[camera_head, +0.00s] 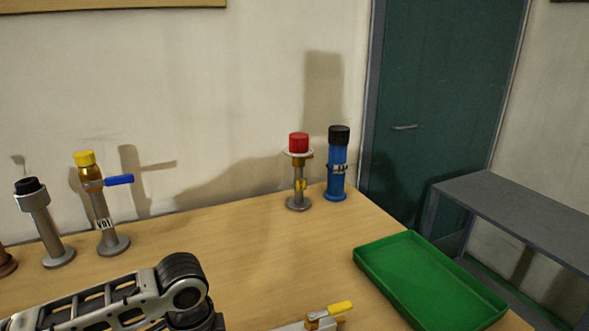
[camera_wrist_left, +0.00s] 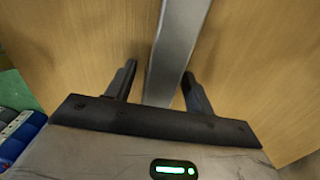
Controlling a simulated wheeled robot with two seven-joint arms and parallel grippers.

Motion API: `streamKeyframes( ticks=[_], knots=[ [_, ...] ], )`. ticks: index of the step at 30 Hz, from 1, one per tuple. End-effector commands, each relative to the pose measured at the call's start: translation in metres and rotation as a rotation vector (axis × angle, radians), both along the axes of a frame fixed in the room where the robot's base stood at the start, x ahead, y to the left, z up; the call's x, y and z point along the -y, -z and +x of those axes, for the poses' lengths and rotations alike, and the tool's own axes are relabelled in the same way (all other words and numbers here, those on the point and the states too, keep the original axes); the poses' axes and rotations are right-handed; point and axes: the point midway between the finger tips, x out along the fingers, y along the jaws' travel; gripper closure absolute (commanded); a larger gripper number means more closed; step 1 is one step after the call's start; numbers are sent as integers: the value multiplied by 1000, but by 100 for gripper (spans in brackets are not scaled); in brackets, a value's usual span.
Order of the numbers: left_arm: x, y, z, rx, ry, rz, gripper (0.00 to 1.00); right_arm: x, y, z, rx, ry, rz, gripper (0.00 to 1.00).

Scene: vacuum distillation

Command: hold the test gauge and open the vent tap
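A post with a yellow cap and a blue lever (camera_head: 103,208) stands at the table's left, labelled something like VD1; the lever sticks out sideways to the right. A short fitting with a yellow lever (camera_head: 324,317) is cut off by the bottom edge. I cannot tell which of these is the vent tap, and no dial face identifies the test gauge. My left arm enters from the lower left, its gripper hidden in the head view. In the left wrist view my left gripper (camera_wrist_left: 159,69) has its fingers apart, with a grey bar (camera_wrist_left: 178,45) showing between them. My right gripper is out of view.
A black-topped grey post (camera_head: 42,222) stands far left. A red-capped post (camera_head: 298,175) and a blue cylinder (camera_head: 337,168) stand at the back right. An empty green tray (camera_head: 428,285) lies at the right. The table's middle is clear.

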Motion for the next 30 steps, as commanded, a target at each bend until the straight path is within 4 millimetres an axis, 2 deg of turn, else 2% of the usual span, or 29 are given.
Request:
streamKeyframes(
  ticks=[7,11,24,30],
  knots=[
    [0,0,0,-1,0,1,47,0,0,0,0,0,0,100],
    [0,-10,0,2,0,0,47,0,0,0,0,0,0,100],
    [0,-97,0,3,1,-1,47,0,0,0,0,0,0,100],
    [0,-117,0,1,1,-1,47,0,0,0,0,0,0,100]
  ],
)
